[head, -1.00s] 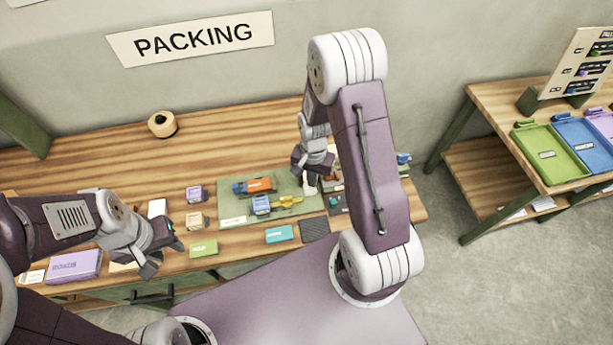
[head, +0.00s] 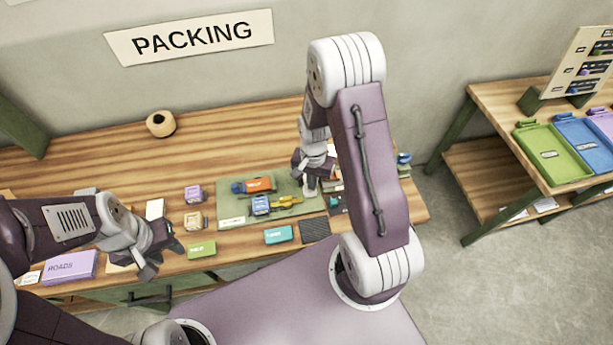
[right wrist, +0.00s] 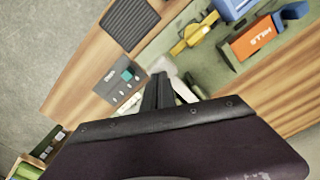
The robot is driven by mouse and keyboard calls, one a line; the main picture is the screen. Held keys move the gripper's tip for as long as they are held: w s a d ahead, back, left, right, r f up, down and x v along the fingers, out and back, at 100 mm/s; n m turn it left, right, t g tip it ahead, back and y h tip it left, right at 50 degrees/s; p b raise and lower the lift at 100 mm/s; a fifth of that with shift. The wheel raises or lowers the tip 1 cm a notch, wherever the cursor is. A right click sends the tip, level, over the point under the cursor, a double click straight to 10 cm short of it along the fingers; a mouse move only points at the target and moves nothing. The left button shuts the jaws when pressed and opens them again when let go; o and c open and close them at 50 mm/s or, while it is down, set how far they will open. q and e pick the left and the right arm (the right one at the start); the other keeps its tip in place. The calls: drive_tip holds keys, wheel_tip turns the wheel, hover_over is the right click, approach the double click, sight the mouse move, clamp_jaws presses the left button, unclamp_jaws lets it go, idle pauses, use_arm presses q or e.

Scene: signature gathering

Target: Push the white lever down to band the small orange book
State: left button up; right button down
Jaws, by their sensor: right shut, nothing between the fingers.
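The small orange book (head: 259,185) lies on the green mat (head: 232,222) at the bench's middle. It also shows in the right wrist view (right wrist: 252,40), lettered MILLS. My right gripper (head: 311,182) is shut and empty, pointing down at the mat's right end, right of the book. In the right wrist view its dark fingers (right wrist: 160,88) are together. A whitish piece (right wrist: 186,91) beside them may be the white lever; it is partly hidden, and I cannot tell whether they touch. My left gripper (head: 164,262) is open and empty above the bench's front left.
A blue book (head: 261,204) and a yellow piece (head: 287,202) lie in front of the orange book. A grey panel with a teal button (right wrist: 127,75) is near my right fingers. Green (head: 201,250) and teal (head: 278,235) books lie along the front. A purple box (head: 70,267) sits at left.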

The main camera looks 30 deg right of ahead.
drive_tip(key=shift+f+b, duration=1.6)
drive_tip(key=shift+f, duration=0.55)
idle(0.3)
wheel_tip(320, 180, up, 9)
drive_tip(key=p, duration=0.8)
drive_tip(key=shift+r, duration=0.1)
